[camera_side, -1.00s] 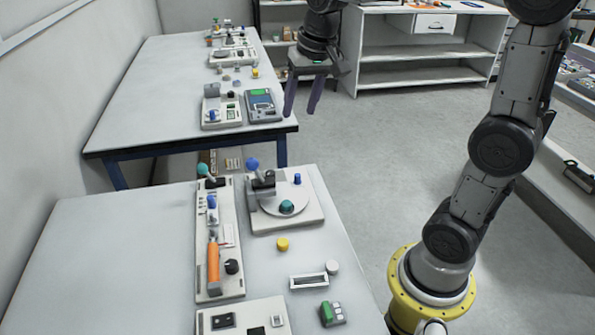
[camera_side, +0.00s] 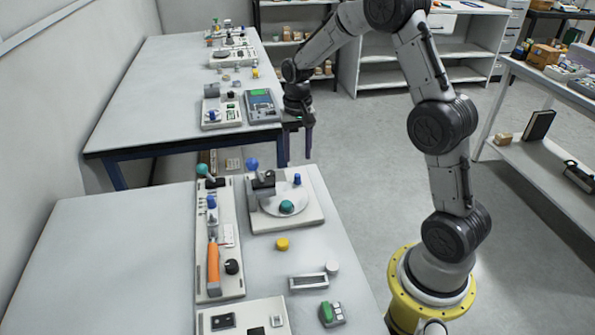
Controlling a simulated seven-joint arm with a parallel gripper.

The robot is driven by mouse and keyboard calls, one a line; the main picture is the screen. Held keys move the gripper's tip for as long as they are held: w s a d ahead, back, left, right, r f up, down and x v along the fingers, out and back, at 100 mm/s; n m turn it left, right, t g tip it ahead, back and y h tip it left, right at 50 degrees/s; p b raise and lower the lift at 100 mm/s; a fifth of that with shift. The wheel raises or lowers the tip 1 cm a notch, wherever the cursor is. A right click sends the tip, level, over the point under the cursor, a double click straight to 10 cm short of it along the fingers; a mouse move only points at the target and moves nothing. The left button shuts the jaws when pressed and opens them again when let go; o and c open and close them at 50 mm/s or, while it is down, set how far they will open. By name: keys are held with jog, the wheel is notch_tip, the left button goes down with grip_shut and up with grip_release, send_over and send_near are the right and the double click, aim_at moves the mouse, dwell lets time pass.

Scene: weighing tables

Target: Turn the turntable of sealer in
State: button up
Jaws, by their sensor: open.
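The sealer (camera_side: 257,222) is a pale flat box on the near table with a round light turntable (camera_side: 272,206). A dark bracket and a lever with a blue ball (camera_side: 252,163) stand at its back left. A teal knob (camera_side: 286,207) sits on the front of the turntable, and a blue peg (camera_side: 297,180) stands at its right. My gripper (camera_side: 297,160) is open and empty, pointing down behind the sealer, near the table's far edge. It appears apart from the sealer, though its exact height cannot be told.
Left of the sealer is a long panel (camera_side: 238,275) with an orange handle (camera_side: 213,262) and a teal ball lever (camera_side: 203,169). A yellow knob (camera_side: 282,244), a white cylinder (camera_side: 332,267) and a green-topped device (camera_side: 331,314) lie in front. The near table's left side is bare.

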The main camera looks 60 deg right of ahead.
aim_at(297, 174)
notch_tip(297, 174, down, 7)
jog(key=shift+r, duration=0.1)
dwell(0.3)
grip_shut()
dwell(1.3)
